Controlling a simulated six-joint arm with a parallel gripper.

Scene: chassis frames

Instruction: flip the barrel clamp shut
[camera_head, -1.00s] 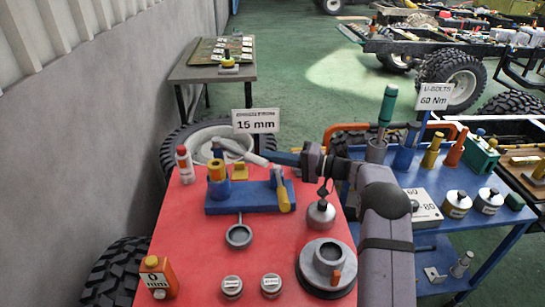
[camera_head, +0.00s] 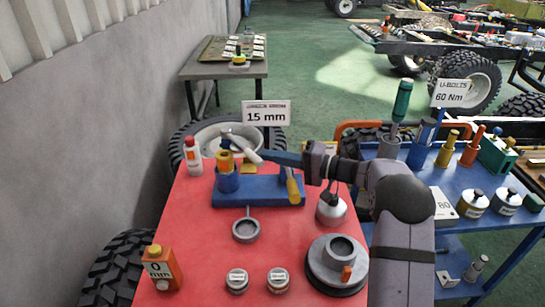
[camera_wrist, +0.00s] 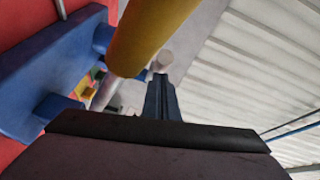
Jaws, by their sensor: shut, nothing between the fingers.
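The barrel clamp has a blue base (camera_head: 262,194) on the red bench top. A yellow-orange barrel (camera_head: 225,162) stands upright in a blue holder at its left end. A yellow-handled lever (camera_head: 293,187) stands tilted at its right end. My gripper (camera_head: 266,154) is shut and empty, its blue fingers reaching left above the base, behind the lever. In the wrist view the shut fingers (camera_wrist: 160,84) point away from me, just below a large yellow cylinder (camera_wrist: 150,38) that looks like the lever's handle. I cannot tell whether they touch it. The blue base (camera_wrist: 45,60) is at left.
A pale bar (camera_head: 243,146) lies near the barrel and fingertips; its attachment is unclear. A white-and-red bottle (camera_head: 193,156), a grey ring (camera_head: 246,230), a metal flask (camera_head: 331,207) and a round flanged part (camera_head: 336,262) surround the base. A blue cart (camera_head: 470,208) stands right.

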